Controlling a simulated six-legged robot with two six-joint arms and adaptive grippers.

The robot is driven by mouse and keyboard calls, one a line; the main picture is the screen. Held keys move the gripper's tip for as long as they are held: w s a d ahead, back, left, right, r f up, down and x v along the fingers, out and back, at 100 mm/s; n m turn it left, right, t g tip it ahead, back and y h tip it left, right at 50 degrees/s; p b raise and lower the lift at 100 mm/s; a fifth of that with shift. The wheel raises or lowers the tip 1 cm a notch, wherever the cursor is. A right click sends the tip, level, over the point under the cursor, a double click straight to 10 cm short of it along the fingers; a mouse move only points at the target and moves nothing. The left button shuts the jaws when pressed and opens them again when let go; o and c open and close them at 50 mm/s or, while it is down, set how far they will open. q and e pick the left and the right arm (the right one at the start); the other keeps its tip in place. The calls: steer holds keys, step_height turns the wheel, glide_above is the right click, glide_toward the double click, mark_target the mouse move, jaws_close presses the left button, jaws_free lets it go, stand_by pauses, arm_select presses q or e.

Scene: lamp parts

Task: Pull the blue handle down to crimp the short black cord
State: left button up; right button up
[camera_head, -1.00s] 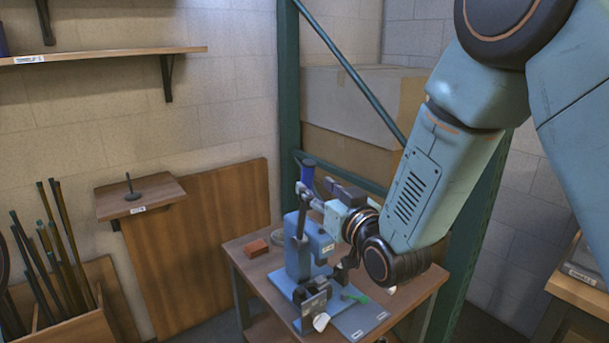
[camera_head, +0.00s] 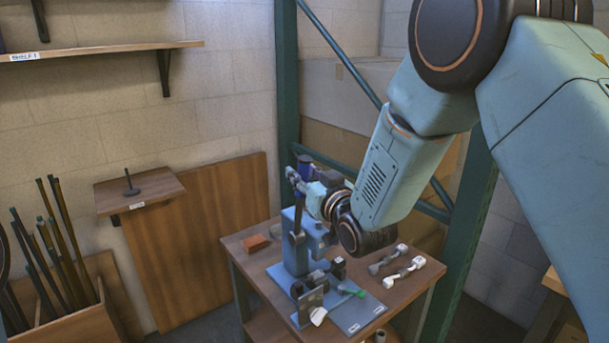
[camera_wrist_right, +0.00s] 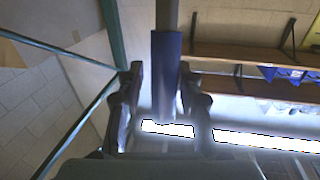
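The blue handle (camera_head: 305,165) stands up at the top of the blue press (camera_head: 296,240) on the small table. It also shows in the right wrist view (camera_wrist_right: 166,75), upright on a grey rod. My right gripper (camera_head: 322,178) is at the handle, coming from the right. In the wrist view its two dark fingers (camera_wrist_right: 160,95) are apart on either side of the handle, with a gap on the left side. I cannot make out the short black cord for sure among the dark parts (camera_head: 312,288) at the press's front. My left gripper is not in view.
A green piece (camera_head: 352,292) lies on the press's base plate (camera_head: 360,314). Two grey pieces with pale ends (camera_head: 405,270) lie on the table's right side. A red-brown block (camera_head: 256,243) lies at the left. A green rack post (camera_head: 287,110) stands behind.

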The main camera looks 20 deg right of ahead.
steer(key=shift+c, duration=0.7)
steer(key=shift+a, duration=0.35)
steer(key=c, duration=0.3)
steer(key=shift+c, duration=0.8)
steer(key=shift+d, duration=0.2)
jaws_close()
steer(key=shift+a, duration=0.1)
steer(key=shift+w, duration=0.1)
